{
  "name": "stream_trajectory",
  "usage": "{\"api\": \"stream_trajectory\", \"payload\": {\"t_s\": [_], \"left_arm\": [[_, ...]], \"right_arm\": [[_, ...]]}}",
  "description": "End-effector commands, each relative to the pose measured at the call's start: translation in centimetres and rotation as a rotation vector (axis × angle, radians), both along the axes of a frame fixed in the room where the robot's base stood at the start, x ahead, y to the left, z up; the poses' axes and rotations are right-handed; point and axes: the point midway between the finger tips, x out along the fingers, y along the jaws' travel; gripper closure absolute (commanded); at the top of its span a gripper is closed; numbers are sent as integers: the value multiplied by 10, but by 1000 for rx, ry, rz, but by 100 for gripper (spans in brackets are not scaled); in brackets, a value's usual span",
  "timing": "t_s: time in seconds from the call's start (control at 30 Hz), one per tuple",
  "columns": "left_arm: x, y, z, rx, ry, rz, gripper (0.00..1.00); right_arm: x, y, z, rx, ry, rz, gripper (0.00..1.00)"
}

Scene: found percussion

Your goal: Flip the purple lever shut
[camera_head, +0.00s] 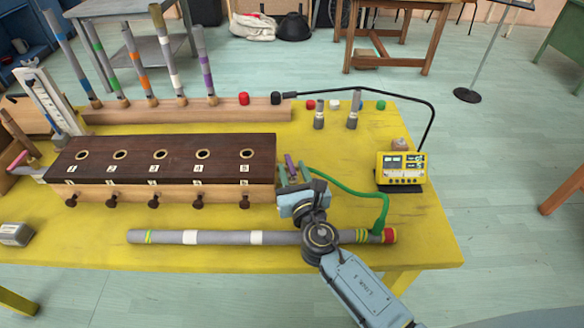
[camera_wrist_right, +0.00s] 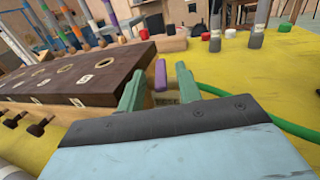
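The purple lever (camera_head: 290,165) stands up at the right end of the dark wooden box (camera_head: 205,150) with numbered holes. In the right wrist view the lever (camera_wrist_right: 160,76) rises between the two green fingers of my right gripper (camera_wrist_right: 163,68). A gap shows on each side of it, so the fingers are open and not clamped on it. In the head view my right gripper (camera_head: 293,172) reaches the lever from the front right. The lever's foot is hidden. My left gripper is not in view.
A long grey tube (camera_head: 195,237) lies along the front of the yellow table (camera_head: 90,235). Upright striped tubes (camera_head: 205,62) stand at the back left. Dark knobs (camera_head: 154,201) line the box front.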

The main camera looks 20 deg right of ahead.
Motion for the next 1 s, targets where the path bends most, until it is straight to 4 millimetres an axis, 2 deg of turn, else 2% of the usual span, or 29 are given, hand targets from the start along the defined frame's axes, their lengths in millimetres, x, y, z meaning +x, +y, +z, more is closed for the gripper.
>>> {"api": "stream_trajectory", "payload": {"t_s": [0.13,0.43,0.47,0.7,1.0], "left_arm": [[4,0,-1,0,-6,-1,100],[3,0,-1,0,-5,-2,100],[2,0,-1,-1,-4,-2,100],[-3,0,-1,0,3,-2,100],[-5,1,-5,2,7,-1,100]], "right_arm": [[12,-1,-1,1,1,-1,65],[14,-1,0,1,1,-1,65],[14,-1,0,1,1,-1,67],[14,-1,0,1,1,-1,98],[15,3,-1,4,0,-55,100]]}}
